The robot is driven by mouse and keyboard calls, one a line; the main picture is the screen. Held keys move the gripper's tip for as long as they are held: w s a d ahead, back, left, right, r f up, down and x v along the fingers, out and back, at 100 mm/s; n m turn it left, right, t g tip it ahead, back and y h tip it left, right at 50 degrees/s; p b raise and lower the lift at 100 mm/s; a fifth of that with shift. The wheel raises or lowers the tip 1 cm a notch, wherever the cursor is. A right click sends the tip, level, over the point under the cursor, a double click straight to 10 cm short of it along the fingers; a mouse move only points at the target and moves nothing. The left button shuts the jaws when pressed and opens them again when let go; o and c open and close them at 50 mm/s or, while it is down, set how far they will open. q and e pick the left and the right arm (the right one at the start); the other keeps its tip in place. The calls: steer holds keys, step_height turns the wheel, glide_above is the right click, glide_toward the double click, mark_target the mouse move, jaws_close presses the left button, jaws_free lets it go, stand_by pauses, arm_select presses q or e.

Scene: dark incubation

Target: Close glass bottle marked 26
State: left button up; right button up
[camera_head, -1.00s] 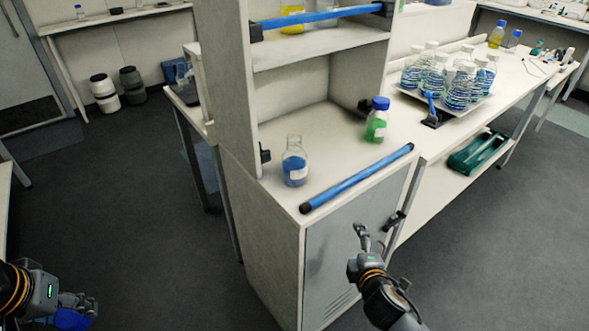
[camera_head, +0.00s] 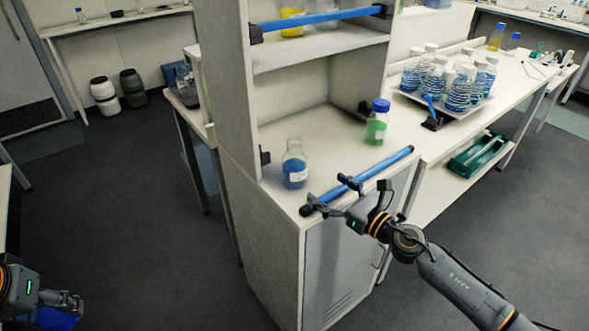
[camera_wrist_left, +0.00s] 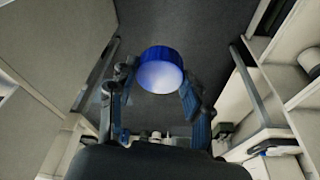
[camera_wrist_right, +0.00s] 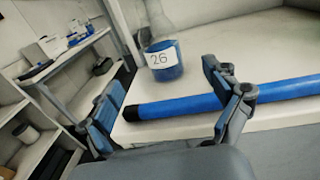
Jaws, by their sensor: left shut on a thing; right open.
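The glass bottle marked 26 (camera_head: 294,172) stands upright and uncapped, with blue liquid inside, near the front left corner of the cabinet top. Its label reads 26 in the right wrist view (camera_wrist_right: 161,60). My right gripper (camera_head: 328,196) is open and empty at the front edge by the blue rail, pointing towards the bottle and apart from it; its fingers also show in the right wrist view (camera_wrist_right: 162,88). My left gripper (camera_head: 72,302) is shut on a blue cap (camera_wrist_left: 161,72), low at the left and away from the cabinet. The cap partly shows in the head view (camera_head: 55,320).
A blue rail (camera_head: 375,170) runs along the cabinet's front edge, before the bottle. A green-filled bottle with a blue cap (camera_head: 377,125) stands behind to the right. A tray (camera_head: 440,106) of several bottles is further right. Upright shelf panels (camera_head: 228,90) stand left of bottle 26.

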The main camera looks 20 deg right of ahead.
mark_target(303, 168)
arm_select(q)
steer(key=shift+r+p, duration=0.9)
arm_select(e)
steer(key=x, duration=0.6)
steer(key=shift+w+r, duration=0.1)
steer(key=shift+r, duration=0.05)
steer(key=shift+w+a, duration=0.2)
steer(key=shift+w, duration=0.1)
arm_select(q)
steer(key=shift+r, duration=0.3)
arm_select(e)
steer(key=shift+w+a+r, duration=0.1)
steer(key=shift+w+r, duration=0.1)
steer(key=shift+w, duration=0.05)
arm_select(q)
steer(key=shift+r+p, duration=0.45)
steer(key=shift+p, duration=0.25)
arm_select(e)
steer(key=x, duration=0.3)
steer(key=shift+w+a+r, duration=0.1)
steer(key=shift+w+r, duration=0.1)
steer(key=shift+w, duration=0.1)
steer(key=shift+w+a+f, duration=0.1)
steer(key=shift+w+a, duration=0.1)
steer(key=shift+w, duration=0.25)
steer(key=shift+s, duration=0.1)
